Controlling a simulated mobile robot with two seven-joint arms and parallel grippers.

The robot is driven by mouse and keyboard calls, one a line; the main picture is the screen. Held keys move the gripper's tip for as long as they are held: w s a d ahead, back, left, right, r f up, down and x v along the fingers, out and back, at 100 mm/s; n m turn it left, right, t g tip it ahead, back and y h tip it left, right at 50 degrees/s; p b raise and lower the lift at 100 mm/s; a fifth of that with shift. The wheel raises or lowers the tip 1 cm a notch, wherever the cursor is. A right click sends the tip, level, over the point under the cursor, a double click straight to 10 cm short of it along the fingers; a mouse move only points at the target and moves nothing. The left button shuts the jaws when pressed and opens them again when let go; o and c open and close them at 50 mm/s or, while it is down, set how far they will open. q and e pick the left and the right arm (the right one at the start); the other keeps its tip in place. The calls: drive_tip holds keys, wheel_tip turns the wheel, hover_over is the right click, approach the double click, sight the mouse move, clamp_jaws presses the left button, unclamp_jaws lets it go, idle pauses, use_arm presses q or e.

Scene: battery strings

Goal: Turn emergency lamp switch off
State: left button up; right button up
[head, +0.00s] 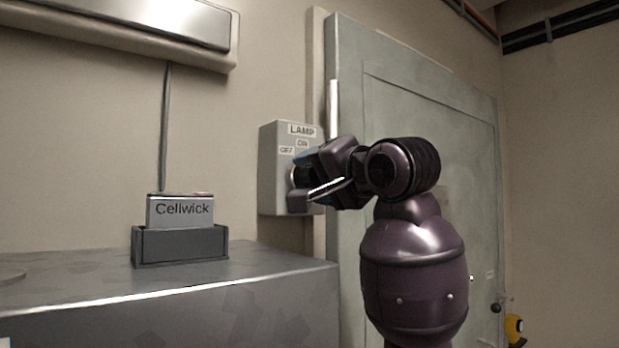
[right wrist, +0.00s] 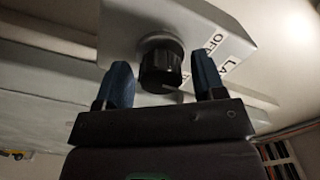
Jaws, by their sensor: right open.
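The emergency lamp switch box (head: 277,168) is a grey box on the wall, labelled LAMP, ON and OFF. In the head view its knob is mostly hidden behind my right gripper (head: 303,178). In the right wrist view the black round knob (right wrist: 161,66) on the box (right wrist: 120,28) sits between the two blue-padded fingers of my right gripper (right wrist: 160,85). The fingers are open, with a gap on each side of the knob. The knob's pointer direction is hard to tell. My left gripper is not in view.
A grey door (head: 430,120) stands right behind my right arm. A grey cabinet (head: 250,290) at lower left bears a Cellwick battery (head: 180,212) in a dark holder (head: 180,246). A lamp fixture (head: 150,25) hangs on the wall above, with a cable running down.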

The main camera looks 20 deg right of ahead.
drive_tip(key=shift+s, duration=0.1)
drive_tip(key=shift+c, duration=0.6)
drive_tip(key=c, duration=0.8)
drive_tip(key=n, duration=0.4)
drive_tip(key=shift+b, duration=0.35)
drive_tip(key=n, duration=0.3)
drive_tip(key=shift+r+n, duration=0.1)
drive_tip(key=shift+n, duration=1)
